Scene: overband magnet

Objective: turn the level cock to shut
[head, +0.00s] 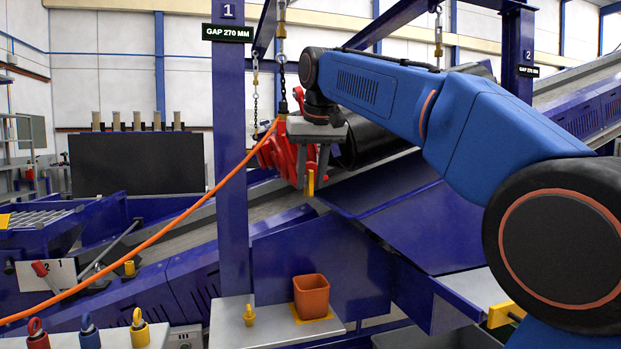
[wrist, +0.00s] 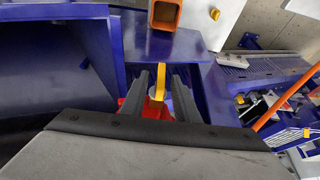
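A yellow lever (wrist: 160,80), which I take to be the level cock's handle, stands on a red body (wrist: 150,108) in the wrist view. In the head view the yellow lever (head: 310,183) hangs upright below my gripper (head: 312,172), and the red body (head: 290,152) shows behind it. My gripper (wrist: 160,82) has its two dark fingers apart, one on each side of the lever. Narrow gaps show between lever and fingers, so it looks open around the lever, not clamped. The lever's pivot is mostly hidden by my gripper.
A blue post (head: 229,180) with a "GAP 270 MM" sign stands left of my gripper. An orange hose (head: 150,238) slants past it. An orange pot (head: 311,297) and a yellow knob (head: 249,315) are on the grey plate below. A hanging chain (head: 282,45) is close by.

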